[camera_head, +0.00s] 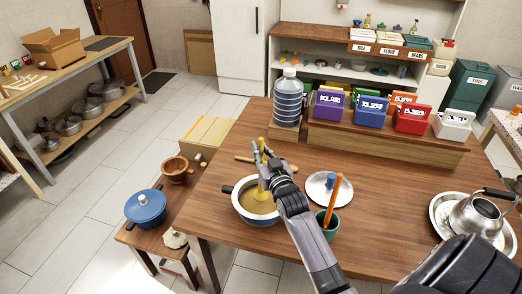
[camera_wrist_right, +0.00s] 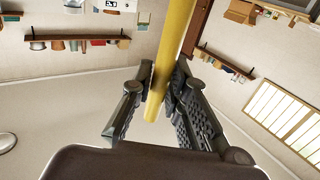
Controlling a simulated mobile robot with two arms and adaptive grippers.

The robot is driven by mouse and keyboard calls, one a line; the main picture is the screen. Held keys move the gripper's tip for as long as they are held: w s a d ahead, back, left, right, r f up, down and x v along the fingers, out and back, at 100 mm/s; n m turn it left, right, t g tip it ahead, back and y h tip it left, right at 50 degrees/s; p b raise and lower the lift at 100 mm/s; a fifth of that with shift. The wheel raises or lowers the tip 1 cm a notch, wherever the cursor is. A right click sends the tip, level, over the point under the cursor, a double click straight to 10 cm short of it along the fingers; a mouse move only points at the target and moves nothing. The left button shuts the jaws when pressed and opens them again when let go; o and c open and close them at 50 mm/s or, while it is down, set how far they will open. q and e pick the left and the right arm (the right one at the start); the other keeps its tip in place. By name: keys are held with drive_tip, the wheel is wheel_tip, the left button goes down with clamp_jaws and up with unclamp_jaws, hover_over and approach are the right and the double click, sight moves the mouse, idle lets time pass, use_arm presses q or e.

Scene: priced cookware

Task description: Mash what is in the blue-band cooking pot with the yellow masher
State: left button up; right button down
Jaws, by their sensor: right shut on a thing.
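The cooking pot (camera_head: 239,206) stands near the left edge of the wooden table, pale with a dark blue side and a dark handle. It holds a tan-brown mass (camera_head: 262,206). My right gripper (camera_head: 263,165) is over the pot, shut on the yellow masher (camera_head: 262,188), which is roughly upright with its lower end in the pot. Whether the masher's head presses into the mass is hard to tell. In the right wrist view the masher's yellow handle (camera_wrist_right: 172,50) runs between the fingers (camera_wrist_right: 160,92). My left gripper is not in view.
A blue water jug (camera_head: 288,100) and coloured boxes stand farther back. A lidded blue pot (camera_head: 146,207) sits on a low bench, left.

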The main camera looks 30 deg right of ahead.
drive_tip(key=shift+f+b, duration=0.85)
drive_tip(key=shift+f, duration=0.65)
drive_tip(key=shift+f+b, duration=1.55)
drive_tip(key=shift+f, duration=0.75)
drive_tip(key=r+p, duration=0.2)
drive_tip(key=p, duration=0.1)
drive_tip(key=a+r+p, duration=0.1)
drive_tip(key=r, duration=0.1)
drive_tip(key=shift+s, duration=0.4)
drive_tip(key=shift+f, duration=0.2)
